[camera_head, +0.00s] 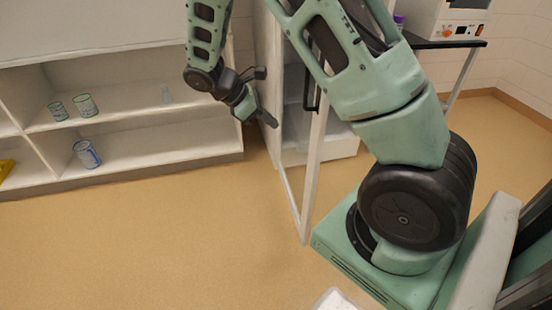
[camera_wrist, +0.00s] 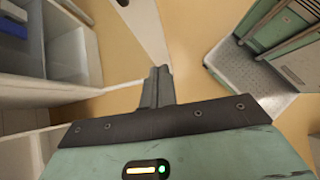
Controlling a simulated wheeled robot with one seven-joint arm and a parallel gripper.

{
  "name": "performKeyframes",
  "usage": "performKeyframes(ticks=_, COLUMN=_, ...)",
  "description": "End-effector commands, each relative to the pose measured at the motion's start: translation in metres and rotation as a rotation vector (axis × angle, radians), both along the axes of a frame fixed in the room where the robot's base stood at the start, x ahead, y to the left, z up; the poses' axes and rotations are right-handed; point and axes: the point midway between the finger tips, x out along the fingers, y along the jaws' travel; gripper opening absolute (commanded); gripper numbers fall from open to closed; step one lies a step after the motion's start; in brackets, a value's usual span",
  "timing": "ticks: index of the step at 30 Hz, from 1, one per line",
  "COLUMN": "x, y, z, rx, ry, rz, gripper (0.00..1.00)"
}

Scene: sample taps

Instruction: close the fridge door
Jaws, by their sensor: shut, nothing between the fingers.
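The fridge (camera_head: 267,60) is a white cabinet in the middle of the head view. Its door stands open, swung out toward me, with a white frame (camera_head: 311,180) and a dark handle (camera_head: 312,92) near the free edge. My gripper (camera_head: 270,119) is beside the door, near its hinge side, pointing down and to the right. Whether it touches the door I cannot tell. In the wrist view my gripper (camera_wrist: 160,72) is shut and empty above the floor. My arm hides part of the fridge's right side and the upper door.
A low white shelf unit (camera_head: 150,115) with several cans stands left of the fridge. A dark-topped table (camera_head: 440,43) with a white device stands at the back right. The tan floor (camera_head: 150,240) at the front left is clear. My base fills the lower right.

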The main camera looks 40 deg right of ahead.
Motion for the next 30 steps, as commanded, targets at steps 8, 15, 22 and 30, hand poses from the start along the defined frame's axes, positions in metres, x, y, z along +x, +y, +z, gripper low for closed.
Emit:
performKeyframes(ticks=8, x=-0.007, y=-0.023, z=-0.018, rx=-0.021, ry=0.024, rz=0.004, gripper=0.0)
performKeyframes(ticks=15, x=-0.026, y=-0.051, z=-0.053, rx=-0.02, ry=0.024, rz=0.003, gripper=0.0)
performKeyframes(ticks=22, x=-0.044, y=-0.079, z=-0.075, rx=-0.02, ry=0.019, rz=0.002, gripper=0.0)
performKeyframes(ticks=30, x=-0.058, y=-0.101, z=-0.074, rx=-0.018, ry=0.018, rz=0.004, gripper=0.0)
